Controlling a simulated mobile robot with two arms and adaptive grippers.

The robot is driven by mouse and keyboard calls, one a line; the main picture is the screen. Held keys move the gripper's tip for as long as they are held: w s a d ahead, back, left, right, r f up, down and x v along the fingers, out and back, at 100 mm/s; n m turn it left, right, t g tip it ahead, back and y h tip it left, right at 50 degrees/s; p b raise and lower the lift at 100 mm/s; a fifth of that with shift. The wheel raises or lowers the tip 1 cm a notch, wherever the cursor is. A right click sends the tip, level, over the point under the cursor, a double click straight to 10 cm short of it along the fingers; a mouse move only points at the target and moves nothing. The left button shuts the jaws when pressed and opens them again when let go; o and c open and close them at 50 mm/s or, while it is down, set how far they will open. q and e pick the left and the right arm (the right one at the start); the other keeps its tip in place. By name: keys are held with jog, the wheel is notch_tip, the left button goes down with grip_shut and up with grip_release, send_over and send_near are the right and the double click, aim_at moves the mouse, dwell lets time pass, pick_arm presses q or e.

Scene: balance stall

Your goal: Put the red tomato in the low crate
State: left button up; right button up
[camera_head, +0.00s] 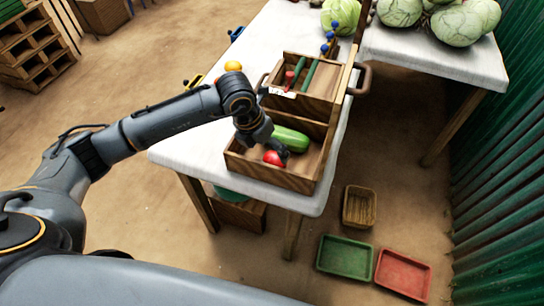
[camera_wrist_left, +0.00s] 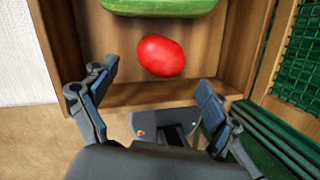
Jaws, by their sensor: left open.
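The red tomato (camera_head: 273,158) lies on the floor of the front, lower wooden crate (camera_head: 300,183) on the white table. It also shows in the left wrist view (camera_wrist_left: 161,56), beside a long green vegetable (camera_head: 291,139). My left gripper (camera_head: 268,145) is over this crate, close to the tomato. In the left wrist view the left gripper (camera_wrist_left: 158,84) has its fingers wide apart with nothing between them, and the tomato lies beyond the fingertips, clear of both. My right gripper is not in view.
A higher wooden crate (camera_head: 310,105) with red and green produce adjoins behind. An orange round fruit (camera_head: 233,66) is near my left arm. Cabbages (camera_head: 455,22) are on the back table. Green (camera_head: 345,258) and red (camera_head: 404,273) trays and a small basket (camera_head: 359,206) are on the ground.

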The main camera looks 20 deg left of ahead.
pick_arm(q)
jog(key=v, duration=0.6)
jog(key=shift+r, duration=0.3)
jog(key=shift+s+f, duration=0.1)
